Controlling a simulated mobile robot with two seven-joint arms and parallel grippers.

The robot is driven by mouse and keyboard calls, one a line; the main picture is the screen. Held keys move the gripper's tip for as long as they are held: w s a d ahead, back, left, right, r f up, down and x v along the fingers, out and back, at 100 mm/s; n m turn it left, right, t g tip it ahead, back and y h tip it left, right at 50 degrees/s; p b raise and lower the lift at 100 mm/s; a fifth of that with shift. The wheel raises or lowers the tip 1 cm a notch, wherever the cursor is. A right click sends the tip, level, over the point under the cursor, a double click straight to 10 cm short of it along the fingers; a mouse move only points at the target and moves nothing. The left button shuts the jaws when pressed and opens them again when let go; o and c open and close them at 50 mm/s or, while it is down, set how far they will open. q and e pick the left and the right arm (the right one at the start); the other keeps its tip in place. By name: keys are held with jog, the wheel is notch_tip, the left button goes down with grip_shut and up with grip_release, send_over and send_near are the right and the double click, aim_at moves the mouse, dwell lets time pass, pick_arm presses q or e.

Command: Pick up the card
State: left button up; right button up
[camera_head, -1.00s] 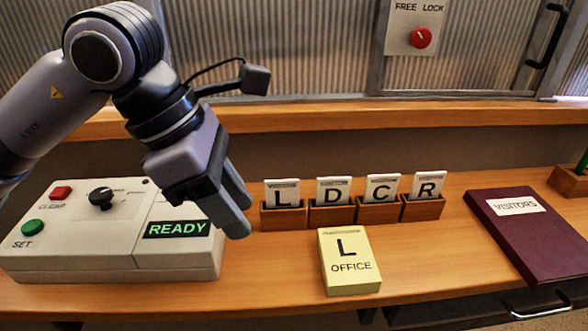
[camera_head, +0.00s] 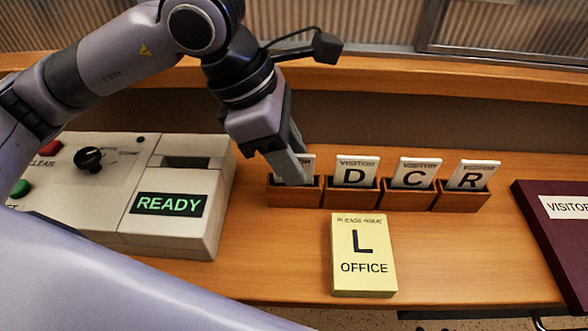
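Several white visitor cards stand upright in a row of wooden holders. The leftmost card (camera_head: 308,164) is mostly hidden behind my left gripper (camera_head: 295,168); its letter is covered now. The D card (camera_head: 356,171), C card (camera_head: 412,173) and R card (camera_head: 470,176) show clearly to its right. My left gripper points down at the leftmost holder (camera_head: 296,196), its fingers apart and in front of the card. I cannot tell whether they touch it. A yellow block (camera_head: 362,255) reading "PLEASE ISSUE L OFFICE" stands in front of the holders. My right gripper is not in view.
A beige console (camera_head: 110,222) with a green READY display (camera_head: 169,205), a black knob (camera_head: 88,159) and a slot stands at left. A maroon visitors book (camera_head: 548,236) lies at right. A wooden ledge (camera_head: 400,80) runs behind. Clear wood lies right of the yellow block.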

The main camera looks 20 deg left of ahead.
pick_arm(q)
jog(key=shift+w+d+f, duration=0.1)
jog(key=shift+d+f, duration=0.1)
jog(key=shift+f, duration=0.3)
grip_shut()
jog(key=shift+r, duration=0.1)
notch_tip(320, 180, up, 20)
jog(key=shift+p, duration=0.3)
dwell(0.4)
